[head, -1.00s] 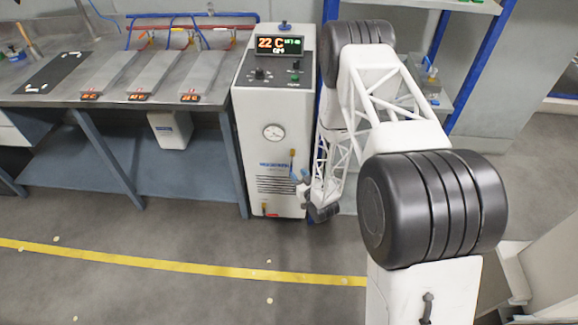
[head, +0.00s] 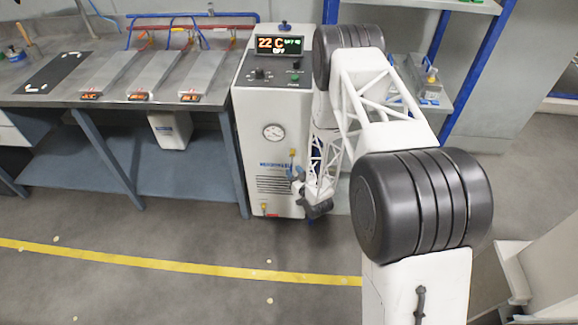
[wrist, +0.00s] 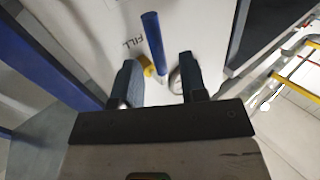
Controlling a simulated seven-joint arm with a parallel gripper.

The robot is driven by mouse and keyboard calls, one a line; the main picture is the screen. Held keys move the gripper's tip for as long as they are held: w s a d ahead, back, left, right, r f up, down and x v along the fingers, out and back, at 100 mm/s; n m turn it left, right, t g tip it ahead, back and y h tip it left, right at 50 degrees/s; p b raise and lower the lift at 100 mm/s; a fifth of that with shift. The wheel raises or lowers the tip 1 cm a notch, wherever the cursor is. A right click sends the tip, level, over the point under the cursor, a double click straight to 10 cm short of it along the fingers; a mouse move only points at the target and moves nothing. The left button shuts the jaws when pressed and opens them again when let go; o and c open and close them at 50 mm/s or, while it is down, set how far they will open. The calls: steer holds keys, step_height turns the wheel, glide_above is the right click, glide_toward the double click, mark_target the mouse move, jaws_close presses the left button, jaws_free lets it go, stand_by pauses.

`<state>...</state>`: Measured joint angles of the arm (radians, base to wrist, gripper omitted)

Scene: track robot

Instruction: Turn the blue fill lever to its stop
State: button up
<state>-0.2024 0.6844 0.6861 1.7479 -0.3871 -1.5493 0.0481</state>
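The blue fill lever (wrist: 153,42) is a slim bar beside the printed word FILL on the white cabinet (head: 247,135). Its lower end is near a yellow fitting (wrist: 148,67), which also shows on the cabinet front in the head view. My gripper (wrist: 158,62) is open. Its two dark blue fingers stand apart, with the lower end of the lever showing between them and gaps at both sides. In the head view my gripper (head: 298,178) is close to the cabinet front, just below the yellow fitting; the lever is hard to tell from the fingers there.
The cabinet carries a lit display (head: 280,45) reading 22 C and a round gauge (head: 274,132). A second yellow fitting (head: 264,206) sits low on it. A workbench (head: 110,95) stands at left and a blue-framed shelf (head: 425,85) behind my arm. The floor in front is clear.

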steer(key=shift+x, duration=2.2)
jaws_close()
